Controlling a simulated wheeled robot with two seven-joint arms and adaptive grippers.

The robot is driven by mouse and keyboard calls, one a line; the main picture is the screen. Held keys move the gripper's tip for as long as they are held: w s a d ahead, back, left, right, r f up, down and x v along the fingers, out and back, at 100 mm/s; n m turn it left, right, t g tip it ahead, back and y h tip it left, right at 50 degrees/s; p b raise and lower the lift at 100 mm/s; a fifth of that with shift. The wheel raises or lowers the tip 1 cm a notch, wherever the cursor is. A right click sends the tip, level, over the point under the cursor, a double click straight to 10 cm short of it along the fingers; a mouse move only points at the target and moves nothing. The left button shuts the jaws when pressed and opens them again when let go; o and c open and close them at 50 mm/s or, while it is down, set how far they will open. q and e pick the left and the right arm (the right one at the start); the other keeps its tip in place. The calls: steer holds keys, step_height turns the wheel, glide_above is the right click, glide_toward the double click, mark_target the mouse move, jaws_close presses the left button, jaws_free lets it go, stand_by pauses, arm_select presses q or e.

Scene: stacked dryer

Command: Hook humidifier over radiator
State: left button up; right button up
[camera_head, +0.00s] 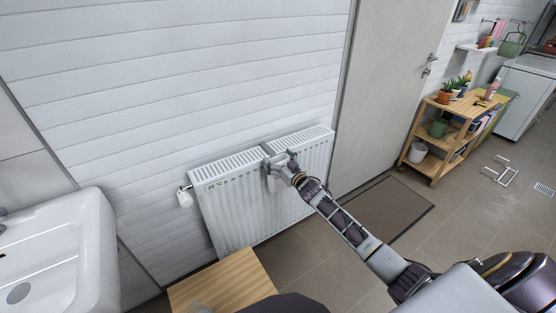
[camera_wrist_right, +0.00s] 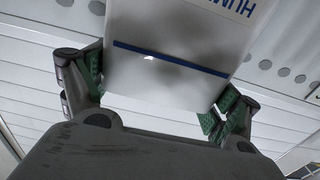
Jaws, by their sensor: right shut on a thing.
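The white radiator (camera_head: 225,205) hangs on the tiled wall, with a slotted top grille. The humidifier (camera_head: 274,183), a small white container, is at the radiator's upper front, right of its middle. My right gripper (camera_head: 284,168) is shut on it and partly covers it. A grey hook part shows at the radiator's top edge above the humidifier; I cannot tell if it bears on the edge. In the right wrist view the humidifier (camera_wrist_right: 180,60) has blue lettering and a blue stripe, between the green-padded fingers. My left gripper is not in view.
A white valve (camera_head: 185,199) sits at the radiator's left end. A washbasin (camera_head: 65,250) is at the left, and a wooden top (camera_head: 225,282) stands below the radiator. A door (camera_head: 385,90), brown mat (camera_head: 393,210) and wooden shelf (camera_head: 437,163) are at the right.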

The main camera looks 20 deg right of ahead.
steer(key=shift+r, duration=0.1)
steer(key=o, duration=1.8)
steer(key=shift+f, duration=0.2)
steer(key=s+d, duration=0.1)
steer(key=s, duration=1.1)
steer(key=shift+d+r, duration=0.15)
steer(key=shift+d, duration=0.15)
